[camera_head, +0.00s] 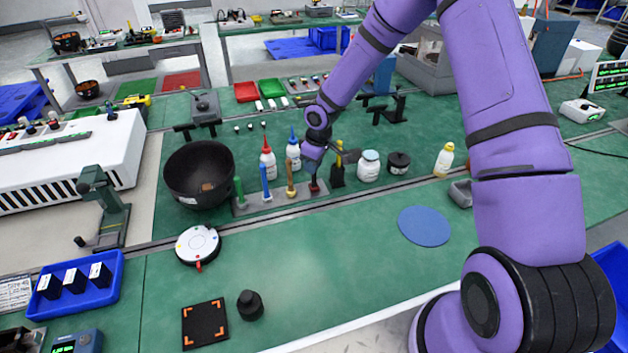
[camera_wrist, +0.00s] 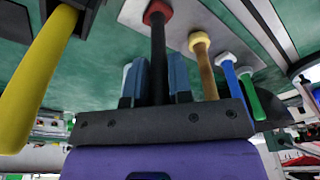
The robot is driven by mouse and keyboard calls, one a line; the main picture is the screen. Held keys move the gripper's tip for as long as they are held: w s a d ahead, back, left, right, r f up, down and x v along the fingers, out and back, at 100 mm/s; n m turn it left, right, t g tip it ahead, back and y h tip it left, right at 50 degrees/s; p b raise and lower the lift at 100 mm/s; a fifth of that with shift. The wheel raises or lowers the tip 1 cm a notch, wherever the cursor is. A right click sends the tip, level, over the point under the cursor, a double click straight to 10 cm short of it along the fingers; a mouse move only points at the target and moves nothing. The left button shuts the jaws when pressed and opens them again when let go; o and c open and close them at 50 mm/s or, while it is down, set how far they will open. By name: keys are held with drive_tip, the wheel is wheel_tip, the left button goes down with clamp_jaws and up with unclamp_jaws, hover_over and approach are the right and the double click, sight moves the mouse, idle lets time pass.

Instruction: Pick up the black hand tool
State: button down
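The black hand tool (camera_wrist: 157,50) stands upright in the rack, with a red collar (camera_wrist: 156,12) at its foot. In the head view its red foot (camera_head: 314,187) shows at the right end of the grey tool rack (camera_head: 240,208), and the rest is mostly hidden behind my gripper. My gripper (camera_head: 313,165) is over this tool. In the wrist view my gripper's two blue-grey fingers (camera_wrist: 158,82) lie on either side of the black handle, with no clear gap, and appear shut on it. The tool's foot is still at the rack.
Blue (camera_head: 265,180), green (camera_head: 239,190) and wooden (camera_head: 290,178) handled tools stand left of it. A yellow-handled tool (camera_wrist: 35,80) is close beside my gripper in the wrist view. A white jar (camera_head: 369,166) and black bowl (camera_head: 198,176) stand nearby.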

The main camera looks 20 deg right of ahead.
idle(0.3)
drive_tip(key=shift+r, duration=0.5)
drive_tip(key=r, duration=0.2)
drive_tip(key=shift+s+r, duration=0.35)
drive_tip(key=s+r, duration=0.1)
drive_tip(key=s, duration=1.4)
drive_tip(key=shift+s+d+r, duration=0.15)
drive_tip(key=shift+d, duration=0.2)
drive_tip(key=shift+s, duration=0.1)
